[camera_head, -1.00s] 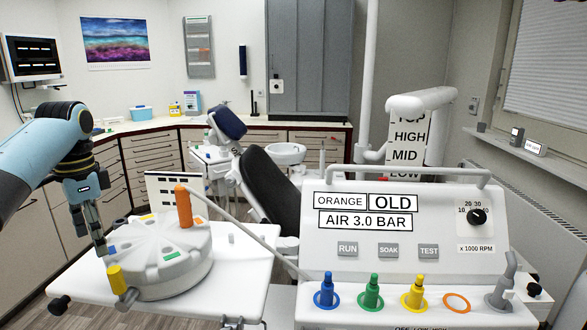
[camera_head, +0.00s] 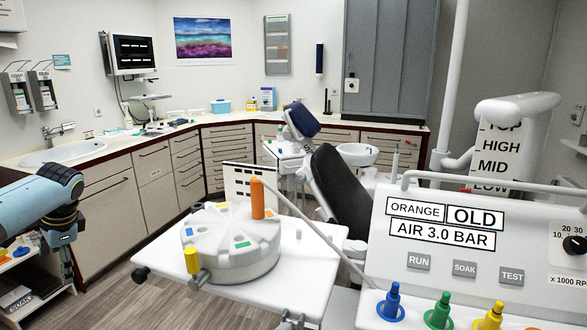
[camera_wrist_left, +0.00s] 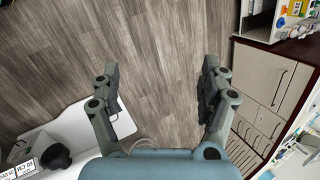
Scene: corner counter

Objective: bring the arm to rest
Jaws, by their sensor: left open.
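My left arm comes in at the left edge of the head view, with its gripper (camera_head: 67,268) pointing down beside the low shelf. In the left wrist view the two fingers of the gripper (camera_wrist_left: 160,95) stand wide apart with only wood floor between them. It holds nothing and touches nothing that I can see. My right gripper does not show in either view.
A white tray table (camera_head: 315,250) bears a round white holder (camera_head: 225,262) with an orange peg (camera_head: 257,198) and a yellow peg (camera_head: 192,260). A control box (camera_head: 440,255) stands right. A low shelf (camera_head: 40,299) is left. Floor (camera_head: 125,290) between is clear.

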